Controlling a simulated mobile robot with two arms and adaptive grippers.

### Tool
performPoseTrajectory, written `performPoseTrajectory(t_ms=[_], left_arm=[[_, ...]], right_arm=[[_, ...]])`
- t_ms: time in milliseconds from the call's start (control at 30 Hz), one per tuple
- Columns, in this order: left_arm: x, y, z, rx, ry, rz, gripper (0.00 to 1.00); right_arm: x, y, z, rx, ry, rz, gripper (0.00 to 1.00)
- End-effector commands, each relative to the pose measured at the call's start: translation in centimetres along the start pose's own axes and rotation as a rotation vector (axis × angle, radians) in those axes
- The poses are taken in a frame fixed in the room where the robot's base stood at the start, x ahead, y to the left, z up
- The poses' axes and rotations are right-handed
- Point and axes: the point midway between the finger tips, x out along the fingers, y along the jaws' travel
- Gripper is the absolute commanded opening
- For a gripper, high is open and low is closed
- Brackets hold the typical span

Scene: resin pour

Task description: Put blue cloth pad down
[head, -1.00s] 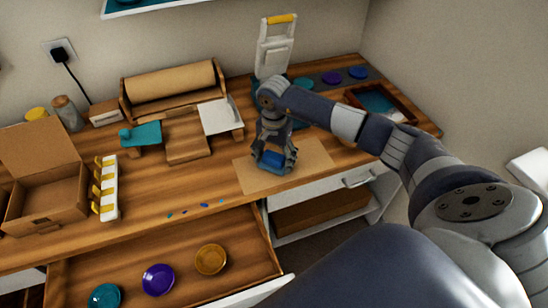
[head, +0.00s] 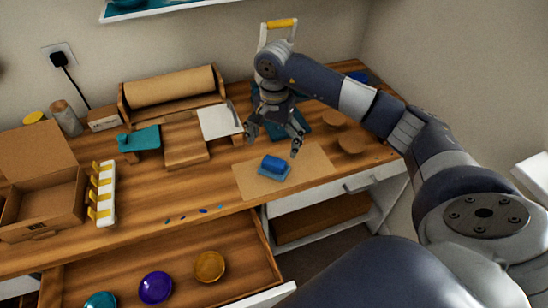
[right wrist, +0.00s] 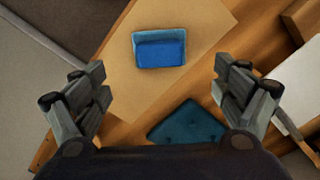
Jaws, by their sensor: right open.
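The blue cloth pad (head: 274,163) lies on a sheet of brown paper (head: 245,180) near the front edge of the wooden desk. My left gripper is not in view.
A teal tufted mat (right wrist: 187,124) lies behind the paper. An open drawer (head: 120,268) below the desk holds teal, purple and amber dishes. A cardboard box (head: 40,200) and a white rack with yellow parts (head: 105,195) stand at the left. Blue bits lie along the desk's front edge.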

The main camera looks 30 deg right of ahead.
Motion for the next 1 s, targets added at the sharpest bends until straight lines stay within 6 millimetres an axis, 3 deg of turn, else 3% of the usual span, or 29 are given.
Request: performPoseTrajectory(t_ms=[100,300,1000], left_arm=[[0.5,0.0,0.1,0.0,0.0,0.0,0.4],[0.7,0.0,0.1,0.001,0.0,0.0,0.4],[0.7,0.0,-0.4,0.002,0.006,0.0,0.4]], right_arm=[[-1.8,-0.1,0.0,-0.001,0.001,-0.002,0.91],[-3.2,0.0,0.0,0.0,0.0,0.0,0.91],[-3.3,0.0,0.0,0.0,-0.001,0.002,0.91]])
